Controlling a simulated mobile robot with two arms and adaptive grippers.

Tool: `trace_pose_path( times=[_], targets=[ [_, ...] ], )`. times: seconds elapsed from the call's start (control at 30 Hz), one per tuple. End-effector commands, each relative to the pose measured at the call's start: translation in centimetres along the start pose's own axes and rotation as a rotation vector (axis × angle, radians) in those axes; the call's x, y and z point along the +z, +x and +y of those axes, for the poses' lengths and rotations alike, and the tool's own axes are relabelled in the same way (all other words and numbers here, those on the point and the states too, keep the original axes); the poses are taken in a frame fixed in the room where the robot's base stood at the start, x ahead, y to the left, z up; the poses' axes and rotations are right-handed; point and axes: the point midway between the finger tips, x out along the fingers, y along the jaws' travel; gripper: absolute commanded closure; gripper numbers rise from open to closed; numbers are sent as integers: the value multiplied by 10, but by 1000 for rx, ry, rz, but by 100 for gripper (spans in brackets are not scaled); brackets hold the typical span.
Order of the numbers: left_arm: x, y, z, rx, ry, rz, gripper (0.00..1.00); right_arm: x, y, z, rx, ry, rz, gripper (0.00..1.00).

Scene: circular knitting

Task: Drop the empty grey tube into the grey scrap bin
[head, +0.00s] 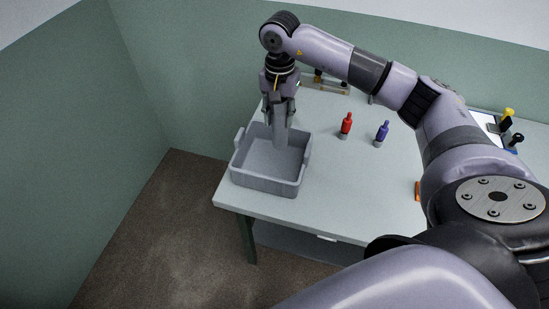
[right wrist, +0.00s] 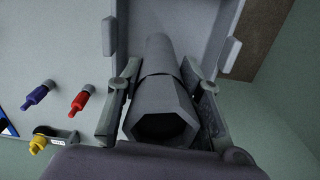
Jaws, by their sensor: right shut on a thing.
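The grey scrap bin (head: 268,182) stands at the left end of the table, and its floor and wall also show in the right wrist view (right wrist: 207,22). My right gripper (head: 280,117) is over the bin, pointing down. It is shut on the grey tube (head: 280,134), which hangs upright with its lower part inside the bin's outline. In the right wrist view the tube (right wrist: 160,100) lies between the two fingers, with its open, dark end facing the camera. I cannot tell whether its lower end touches the bin floor. My left gripper is not in view.
A red bottle-shaped piece (head: 347,124) and a blue one (head: 382,132) stand on the table (head: 335,190) right of the bin. A yellow-topped piece (head: 508,116) is at the far right. A small rack (head: 330,84) sits behind. Bare table lies between.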

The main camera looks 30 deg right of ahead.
Motion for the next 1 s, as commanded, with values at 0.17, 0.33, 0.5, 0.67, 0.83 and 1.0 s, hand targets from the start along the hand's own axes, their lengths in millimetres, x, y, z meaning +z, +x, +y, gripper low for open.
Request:
trace_pose_path(
  times=[0.17, 0.33, 0.5, 0.67, 0.83, 1.0],
  targets=[
    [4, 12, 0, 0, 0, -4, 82, 1, 22, 0, 1, -2, -2, 93],
    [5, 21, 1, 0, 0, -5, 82, 1, 42, 0, 0, -3, -1, 93],
    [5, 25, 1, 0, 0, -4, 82, 1, 52, 0, -1, -4, -1, 93],
    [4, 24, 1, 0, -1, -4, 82, 1, 52, -1, -1, -4, 0, 93],
    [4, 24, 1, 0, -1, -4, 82, 1, 52, -1, -1, -4, 0, 61],
    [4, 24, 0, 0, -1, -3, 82, 1, 52, 0, -1, -4, 0, 50]
  ],
)
